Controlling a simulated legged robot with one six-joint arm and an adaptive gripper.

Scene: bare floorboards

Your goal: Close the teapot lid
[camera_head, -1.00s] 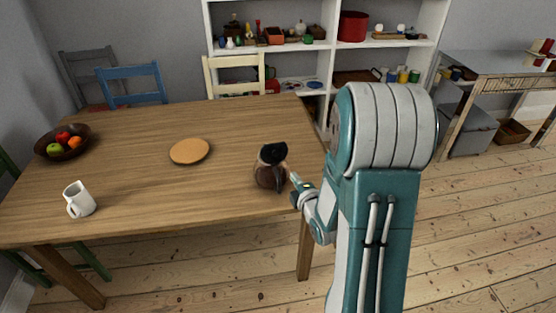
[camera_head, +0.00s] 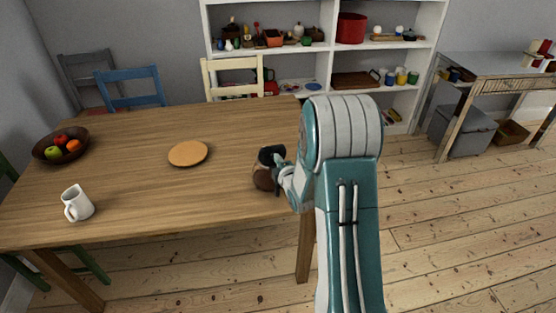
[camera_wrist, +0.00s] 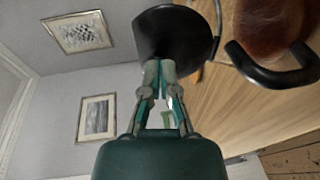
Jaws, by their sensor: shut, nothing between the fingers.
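The teapot (camera_head: 263,177) stands near the right front part of the wooden table, with a brown body and a black lid (camera_head: 267,153). In the wrist view the lid (camera_wrist: 178,25) is a dark disc raised apart from the reddish-brown body (camera_wrist: 272,25), so it stands open. A black curved handle (camera_wrist: 268,77) shows at the right there. My gripper (camera_wrist: 158,68) is shut and empty, its fingertips at the lid's edge; I cannot tell whether they touch. In the head view my gripper (camera_head: 278,166) is just right of the teapot and partly hides it.
The tabletop between the plate and teapot is clear. Chairs stand around the table; white shelves (camera_head: 330,60) stand behind.

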